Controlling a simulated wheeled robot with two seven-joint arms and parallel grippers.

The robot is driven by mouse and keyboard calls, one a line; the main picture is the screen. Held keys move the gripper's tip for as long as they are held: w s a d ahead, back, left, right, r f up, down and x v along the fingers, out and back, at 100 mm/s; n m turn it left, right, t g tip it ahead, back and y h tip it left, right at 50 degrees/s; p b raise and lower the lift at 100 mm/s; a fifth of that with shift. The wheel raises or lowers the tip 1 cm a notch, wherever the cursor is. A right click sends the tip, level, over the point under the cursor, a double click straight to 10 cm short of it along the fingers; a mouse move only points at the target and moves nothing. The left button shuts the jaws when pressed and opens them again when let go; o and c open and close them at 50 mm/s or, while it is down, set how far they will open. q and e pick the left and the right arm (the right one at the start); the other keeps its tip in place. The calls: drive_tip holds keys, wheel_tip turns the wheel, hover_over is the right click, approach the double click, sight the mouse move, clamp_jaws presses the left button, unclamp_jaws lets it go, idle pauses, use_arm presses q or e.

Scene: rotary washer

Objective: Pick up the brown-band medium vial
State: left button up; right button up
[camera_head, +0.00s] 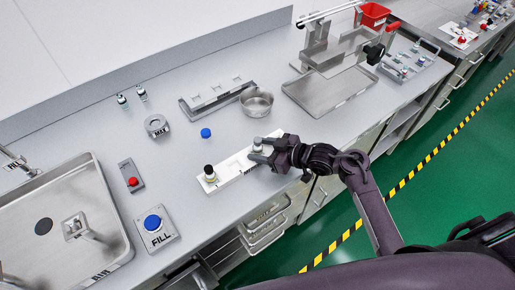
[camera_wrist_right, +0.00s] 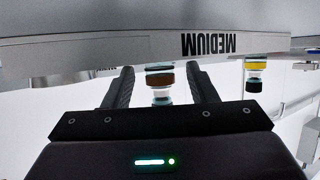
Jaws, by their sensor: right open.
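The brown-band vial (camera_wrist_right: 160,80) shows in the right wrist view between the two dark fingers of my right gripper (camera_wrist_right: 160,88). The fingers stand apart on either side of it, with gaps visible. In the head view my right gripper (camera_head: 266,153) is at the right part of a white rack (camera_head: 236,165), beside the vial (camera_head: 257,145), whose band is too small to read there. The rack's edge bears the word MEDIUM in the wrist view, upside down. A yellow-band vial with a black cap (camera_head: 209,171) stands at the rack's left end. My left gripper is not in view.
A blue cap-like object (camera_head: 206,133) and a steel bowl (camera_head: 257,102) lie behind the rack. A metal rack (camera_head: 215,97) stands farther back. The blue FILL button (camera_head: 153,222) and sink (camera_head: 60,225) are left. The counter's front edge is close to the white rack.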

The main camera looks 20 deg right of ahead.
drive_tip(key=c, duration=1.1)
drive_tip(key=shift+o, duration=0.2)
drive_tip(key=shift+r, duration=0.1)
drive_tip(key=d+r+m+t+h, duration=0.1)
drive_tip(key=r+m+h, duration=0.2)
drive_tip(key=r, duration=0.6)
drive_tip(key=d+r+m+t+h, duration=0.1)
drive_tip(key=r+m+h, duration=0.2)
drive_tip(key=r, duration=0.7)
drive_tip(key=d+r+m+t+h+b, duration=0.1)
drive_tip(key=d+r+m+t+h, duration=0.1)
drive_tip(key=r, duration=0.7)
drive_tip(key=shift+w+r+m+h, duration=0.2)
drive_tip(key=shift+r+m+h, duration=0.15)
drive_tip(key=shift+m+h, duration=0.35)
